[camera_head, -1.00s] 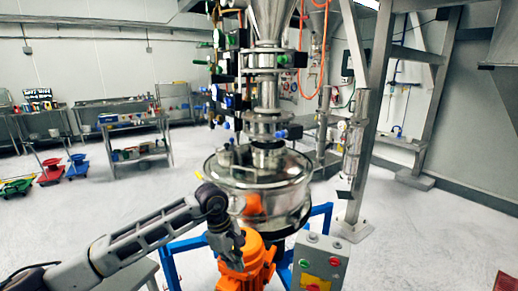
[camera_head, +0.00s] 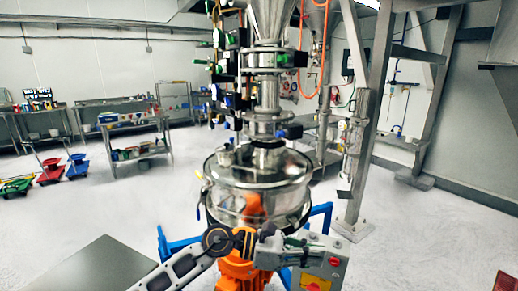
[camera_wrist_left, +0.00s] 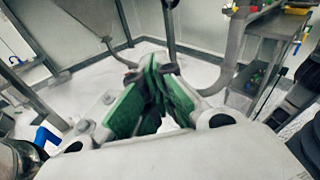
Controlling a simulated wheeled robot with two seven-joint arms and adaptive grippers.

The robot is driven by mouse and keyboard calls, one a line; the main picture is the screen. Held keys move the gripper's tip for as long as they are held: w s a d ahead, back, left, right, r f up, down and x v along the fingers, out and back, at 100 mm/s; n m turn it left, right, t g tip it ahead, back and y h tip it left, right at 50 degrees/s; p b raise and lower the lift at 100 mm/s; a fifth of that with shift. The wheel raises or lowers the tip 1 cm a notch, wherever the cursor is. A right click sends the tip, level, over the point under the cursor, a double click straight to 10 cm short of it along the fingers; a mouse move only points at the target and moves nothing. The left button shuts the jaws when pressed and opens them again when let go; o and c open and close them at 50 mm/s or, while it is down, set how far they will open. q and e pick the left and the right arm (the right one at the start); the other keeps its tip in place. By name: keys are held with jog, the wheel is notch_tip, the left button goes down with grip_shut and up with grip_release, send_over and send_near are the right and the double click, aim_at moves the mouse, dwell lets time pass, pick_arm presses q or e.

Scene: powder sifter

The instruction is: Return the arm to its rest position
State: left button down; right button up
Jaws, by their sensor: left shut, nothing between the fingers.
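My left arm comes in from the bottom left in the head view. My left gripper (camera_head: 308,247) points to the right, in front of the sifter's lower part and the upper edge of the grey control box (camera_head: 338,252). I cannot tell whether it touches the box. In the left wrist view its green-padded fingers (camera_wrist_left: 160,68) are together with nothing between them. The round steel sifter (camera_head: 288,200) stands behind the arm, above an orange motor (camera_head: 236,272) that the arm partly hides. My right gripper is not in view.
A blue frame (camera_head: 320,218) surrounds the sifter's base. A grey flat top (camera_head: 90,268) lies at the lower left. A steel post (camera_head: 352,185) stands to the right. Shelves (camera_head: 140,150) line the back left. The floor at the right is open.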

pick_arm(q)
jog(key=w+a+r+n+t+h, duration=0.3)
jog(key=r+n+t+h, duration=0.2)
jog(key=r+n+t, duration=0.4)
jog(key=w+a+n+t+y, duration=0.65)
jog(key=a+n+t, duration=0.35)
jog(key=n, duration=0.8)
jog(key=s+a+f+n+g+y, duration=0.1)
jog(key=a+f+n+g+y, duration=0.2)
jog(key=a+f+n+y, duration=1.5)
jog(key=s+a+f+n+g+h, duration=0.25)
jog(key=s+f+g, duration=0.35)
jog(key=s+f, duration=0.45)
jog(key=s+a+f+n+g+h, duration=0.15)
jog(key=s+f+n+g, duration=0.35)
jog(key=s+f, duration=0.55)
jog(key=s+f+m+g, duration=0.1)
jog(key=s+f, duration=0.1)
jog(key=f, duration=1.3)
jog(key=s+f+m+g, duration=0.1)
jog(key=s+f, duration=0.1)
jog(key=f, duration=1.4)
jog(key=s+a+f, duration=0.2)
jog(key=s+f, duration=0.8)
jog(key=s, duration=0.1)
jog(key=s+a+f+g+y, duration=0.1)
jog(key=s+a+f, duration=0.2)
jog(key=s+f, duration=0.6)
jog(key=shift+s+a+f, duration=0.35)
jog(key=shift+s, duration=0.5)
